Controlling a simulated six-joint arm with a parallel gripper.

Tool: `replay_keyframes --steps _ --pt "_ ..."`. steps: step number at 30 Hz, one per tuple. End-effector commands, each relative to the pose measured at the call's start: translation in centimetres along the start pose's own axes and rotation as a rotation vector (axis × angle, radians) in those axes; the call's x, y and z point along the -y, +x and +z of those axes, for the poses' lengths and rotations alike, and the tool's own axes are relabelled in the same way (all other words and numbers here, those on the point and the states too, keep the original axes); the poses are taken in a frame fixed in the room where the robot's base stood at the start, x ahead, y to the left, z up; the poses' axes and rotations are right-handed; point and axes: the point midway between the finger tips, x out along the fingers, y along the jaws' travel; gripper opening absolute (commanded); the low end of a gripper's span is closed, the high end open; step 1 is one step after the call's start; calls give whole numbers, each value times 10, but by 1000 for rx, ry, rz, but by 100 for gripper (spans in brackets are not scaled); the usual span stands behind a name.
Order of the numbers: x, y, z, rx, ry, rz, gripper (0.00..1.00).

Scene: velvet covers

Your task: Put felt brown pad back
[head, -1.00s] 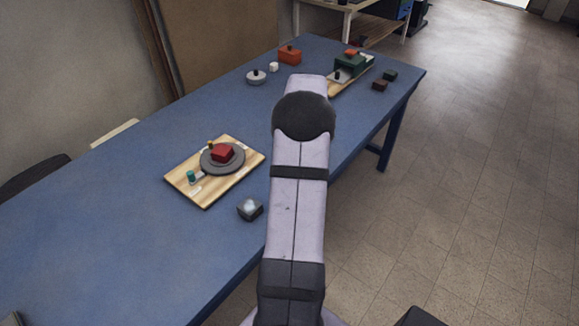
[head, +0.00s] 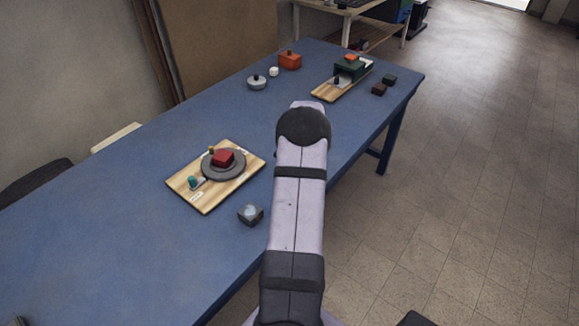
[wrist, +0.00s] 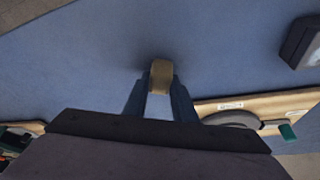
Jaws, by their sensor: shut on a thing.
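My gripper (wrist: 159,88) is shut on a small tan-brown piece (wrist: 161,75), which looks like the felt brown pad, in the wrist view. Blue table top lies behind the piece. In the head view my own arm hides the gripper and the piece. A wooden board (head: 207,203) on the near part of the table bears a grey disc (head: 237,172) with a red block (head: 223,158) on it. A teal knob (head: 192,182) and a small yellowish peg stand beside the disc. This board also shows at the right of the wrist view (wrist: 275,103).
A dark block with a pale top (head: 250,214) stands near the table's front edge. A second board (head: 326,93) bears a green block (head: 349,68). A brown cube (head: 379,89), a dark green cube (head: 389,79), an orange box (head: 290,60) and a grey pot (head: 257,83) stand farther back.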

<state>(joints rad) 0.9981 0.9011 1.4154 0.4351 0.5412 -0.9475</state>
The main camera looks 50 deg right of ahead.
Motion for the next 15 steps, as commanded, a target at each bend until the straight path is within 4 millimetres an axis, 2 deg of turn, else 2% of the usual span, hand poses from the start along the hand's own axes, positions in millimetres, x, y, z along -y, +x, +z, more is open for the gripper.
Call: replay_keyframes --steps 11,12,14,15 --pt "0 4 1 -1 0 1 6" --pt "0 3 1 -1 0 1 29" --pt "0 3 1 -1 0 1 43" --pt "0 3 1 -1 0 1 43"
